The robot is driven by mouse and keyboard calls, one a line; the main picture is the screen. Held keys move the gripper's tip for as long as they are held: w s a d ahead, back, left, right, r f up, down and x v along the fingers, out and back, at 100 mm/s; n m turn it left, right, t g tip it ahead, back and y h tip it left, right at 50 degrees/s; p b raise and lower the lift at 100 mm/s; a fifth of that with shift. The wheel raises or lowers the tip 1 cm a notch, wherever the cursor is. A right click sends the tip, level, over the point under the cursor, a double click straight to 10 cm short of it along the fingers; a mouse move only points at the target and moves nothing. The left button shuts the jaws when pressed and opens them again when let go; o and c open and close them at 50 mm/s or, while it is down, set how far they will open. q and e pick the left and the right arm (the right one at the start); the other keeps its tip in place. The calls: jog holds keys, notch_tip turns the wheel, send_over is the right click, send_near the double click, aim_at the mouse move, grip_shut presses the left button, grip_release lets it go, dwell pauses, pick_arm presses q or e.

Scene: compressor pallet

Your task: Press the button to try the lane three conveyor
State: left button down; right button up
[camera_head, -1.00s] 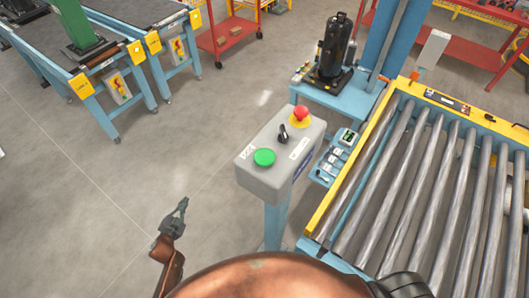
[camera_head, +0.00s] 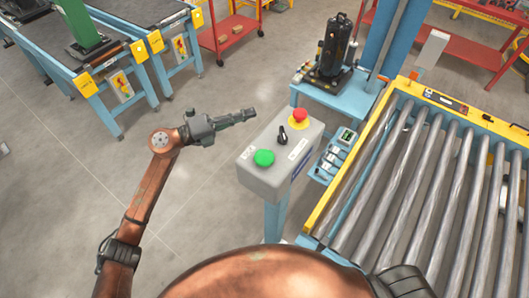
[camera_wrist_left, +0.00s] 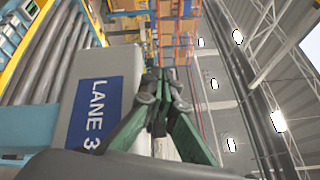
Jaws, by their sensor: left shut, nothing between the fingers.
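A grey control box (camera_head: 262,177) stands on a blue post beside the roller conveyor (camera_head: 420,180). On its top are a green button (camera_head: 264,157), a black selector switch (camera_head: 282,135) and a red mushroom button (camera_head: 299,115) on a yellow collar. My left gripper (camera_head: 251,112) is shut and empty, to the left of the box's far end and apart from the green button. In the left wrist view my gripper (camera_wrist_left: 160,75) shows in front of the box's side with its blue LANE 3 label (camera_wrist_left: 94,113). My right gripper is not in view.
A black compressor (camera_head: 334,45) stands on a blue stand behind the box. A small panel (camera_head: 335,155) sits between box and conveyor. Other conveyors with yellow signs (camera_head: 84,84) stand at the upper left. A red cart (camera_head: 225,38) is at the back.

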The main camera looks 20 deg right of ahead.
pick_arm(q)
jog(key=s+d+r+m+g+y, duration=0.1)
jog(key=s+r+m, duration=0.1)
jog(key=s, duration=0.1)
jog(key=s+d+r+m+g+y, duration=0.1)
jog(key=s+d+r+m, duration=0.1)
jog(key=s+m, duration=0.1)
jog(key=s+d+r+m+g+p, duration=0.1)
jog(key=s+r+m, duration=0.1)
jog(key=s+r, duration=0.1)
jog(key=shift+s+d+g+y, duration=0.25)
jog(key=shift+s+g+y, duration=0.05)
jog(key=shift+s+y, duration=0.1)
jog(key=s+r+m+t+y+p, duration=0.2)
jog(key=s+r+m+t+y, duration=0.1)
jog(key=s+m+y, duration=0.4)
jog(key=a+r+t, duration=0.1)
jog(key=a+r+m+t+y, duration=0.1)
jog(key=a+t, duration=0.1)
jog(key=a+r+t+p, duration=0.1)
jog(key=shift+w+a+m+t+y, duration=0.1)
jog(key=shift+a+m+t+y, duration=0.05)
jog(key=shift+m+t+y, duration=0.25)
